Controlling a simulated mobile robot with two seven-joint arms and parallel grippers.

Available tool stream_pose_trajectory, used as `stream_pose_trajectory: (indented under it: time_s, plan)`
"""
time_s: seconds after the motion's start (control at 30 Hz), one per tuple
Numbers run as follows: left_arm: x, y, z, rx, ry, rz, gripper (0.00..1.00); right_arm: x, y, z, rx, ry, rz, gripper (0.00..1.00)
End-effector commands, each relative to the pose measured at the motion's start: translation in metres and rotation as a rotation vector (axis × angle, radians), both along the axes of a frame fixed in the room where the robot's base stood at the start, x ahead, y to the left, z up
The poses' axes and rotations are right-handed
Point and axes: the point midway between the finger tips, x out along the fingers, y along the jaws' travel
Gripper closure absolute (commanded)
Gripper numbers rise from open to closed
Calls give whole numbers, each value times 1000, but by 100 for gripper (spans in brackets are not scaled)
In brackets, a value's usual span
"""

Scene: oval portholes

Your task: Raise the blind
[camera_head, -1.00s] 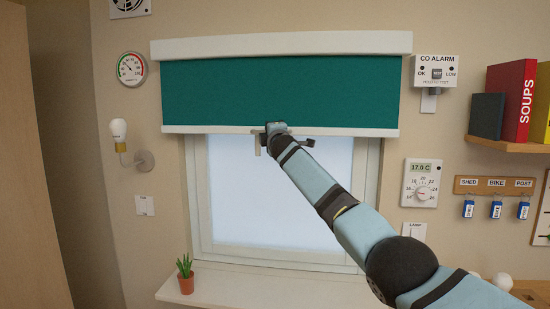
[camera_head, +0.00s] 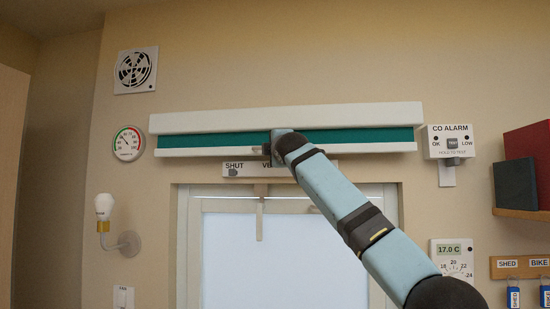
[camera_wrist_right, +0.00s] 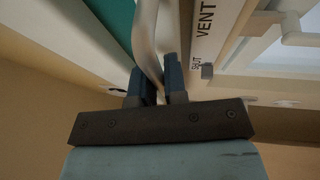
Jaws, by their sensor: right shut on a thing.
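The blind is rolled up to a narrow green strip (camera_head: 355,137) under its white top housing (camera_head: 385,116). Its white bottom bar (camera_head: 375,148) hangs a little below the housing, roughly level. My right gripper (camera_head: 270,151) is at the middle of the bar. In the right wrist view, my right gripper's fingers (camera_wrist_right: 157,88) are shut on a pale curved pull (camera_wrist_right: 147,45) beside the green fabric (camera_wrist_right: 112,18). Where the pull joins the bar is unclear. My left gripper is not in view.
A vent strip (camera_head: 310,166) with a slider sits just below the bar, above the window (camera_head: 315,250) and its handle (camera_head: 260,220). A CO alarm (camera_head: 450,142) is close to the right end, a round gauge (camera_head: 128,143) to the left. A lamp (camera_head: 104,208) is lower left.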

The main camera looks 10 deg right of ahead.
Motion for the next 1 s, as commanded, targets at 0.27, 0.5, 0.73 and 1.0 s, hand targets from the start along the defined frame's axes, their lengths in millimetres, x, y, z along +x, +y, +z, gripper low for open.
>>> stream_pose_trajectory:
  time_s: [0.27,0.5,0.73,1.0]
  plan:
    - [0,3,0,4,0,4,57,0,-1,0,0,0,-1,71]
    - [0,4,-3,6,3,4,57,0,0,0,0,0,-1,63]
    - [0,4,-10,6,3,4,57,-8,-2,-4,0,-2,-1,63]
    - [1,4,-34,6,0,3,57,-55,-7,-15,0,-5,0,63]
